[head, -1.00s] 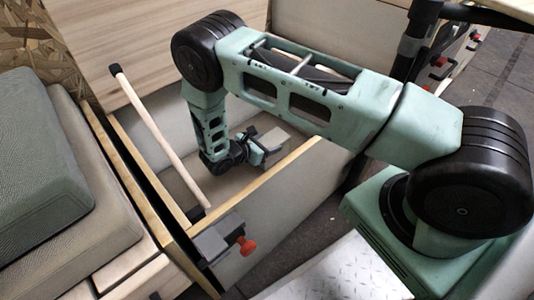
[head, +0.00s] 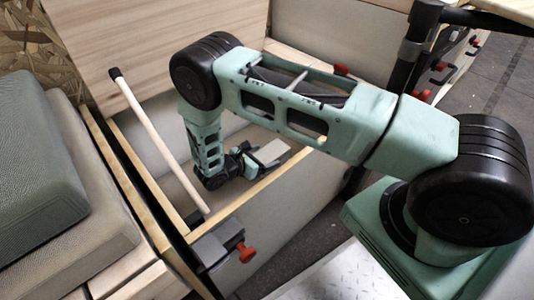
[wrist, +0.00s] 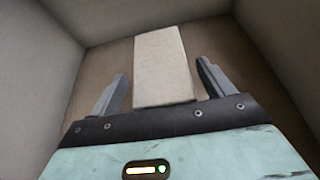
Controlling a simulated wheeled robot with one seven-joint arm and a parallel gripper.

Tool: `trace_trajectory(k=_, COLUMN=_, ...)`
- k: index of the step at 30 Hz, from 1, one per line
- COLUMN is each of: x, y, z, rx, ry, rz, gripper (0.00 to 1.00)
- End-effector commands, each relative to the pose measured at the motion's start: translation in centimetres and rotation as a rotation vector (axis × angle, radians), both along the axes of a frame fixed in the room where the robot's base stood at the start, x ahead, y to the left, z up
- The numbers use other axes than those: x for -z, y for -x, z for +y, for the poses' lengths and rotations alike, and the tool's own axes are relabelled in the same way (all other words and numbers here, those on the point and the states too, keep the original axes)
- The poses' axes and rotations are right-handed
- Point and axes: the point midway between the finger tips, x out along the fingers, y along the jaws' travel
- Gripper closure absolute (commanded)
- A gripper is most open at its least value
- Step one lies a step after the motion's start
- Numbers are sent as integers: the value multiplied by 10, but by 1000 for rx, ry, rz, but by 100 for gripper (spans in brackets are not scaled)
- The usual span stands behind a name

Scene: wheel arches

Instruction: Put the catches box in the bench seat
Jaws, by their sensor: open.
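The bench seat (head: 262,184) is an open wooden bin with pale walls and a light timber rim. A small off-white box (wrist: 163,66), which looks like the catches box, is inside it on or near the floor. The box also shows in the head view (head: 273,152). My gripper (wrist: 160,90) is open inside the bin, its two fingers on either side of the box with gaps to both. I cannot tell whether the box touches the floor or the gripper's palm.
A wooden stick (head: 158,140) with a black end stands slanted at the bin's left side. A grey latch with a red knob (head: 246,252) sits at the near corner. Grey cushions (head: 38,150) lie at the left. The bin's walls (wrist: 35,70) surround the gripper closely.

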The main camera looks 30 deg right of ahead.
Motion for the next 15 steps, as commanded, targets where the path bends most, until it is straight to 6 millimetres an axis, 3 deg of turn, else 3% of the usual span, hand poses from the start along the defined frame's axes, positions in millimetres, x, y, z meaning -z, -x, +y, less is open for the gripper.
trace_trajectory(k=6, x=-17, y=6, z=33, rx=-2, ry=0, rz=-1, gripper=19)
trace_trajectory(k=15, x=-20, y=10, z=47, rx=1, ry=1, rz=1, gripper=19)
